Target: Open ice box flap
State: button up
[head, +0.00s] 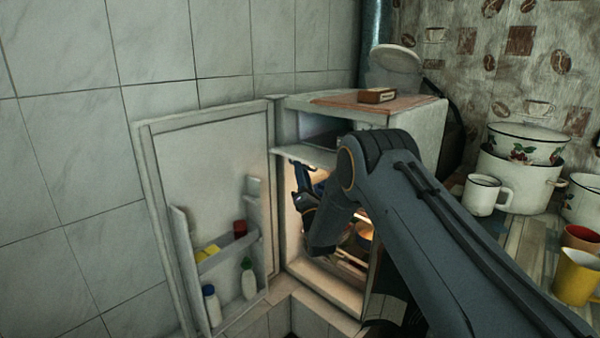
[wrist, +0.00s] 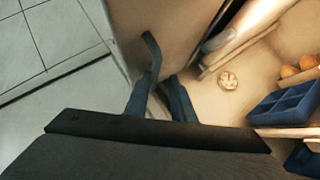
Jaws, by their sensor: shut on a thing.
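The ice box flap (head: 305,155) is a pale panel near the top of the small fridge (head: 415,112). In the head view it lies folded down and outward, with the dark ice box opening (head: 322,136) showing above it. My gripper (head: 303,178) is just below the flap, partly hidden by my arm. In the wrist view my gripper (wrist: 162,75) is shut on the pale flap panel (wrist: 178,28), one finger in front and the other partly hidden behind it.
The fridge door (head: 205,165) stands wide open at left, with bottles in its shelf (head: 225,290). Inside the fridge are a blue tray (wrist: 285,105) and round orange things (wrist: 298,68). A small box (head: 376,96) lies on the fridge top. Pots (head: 520,180) and mugs (head: 577,275) stand at right.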

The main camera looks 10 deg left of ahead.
jog(key=shift+w+d+r, duration=0.2)
jog(key=shift+d+r, duration=0.2)
jog(key=a+v, duration=0.1)
jog(key=v, duration=0.7)
jog(key=shift+f, duration=0.35)
jog(key=shift+s, duration=0.15)
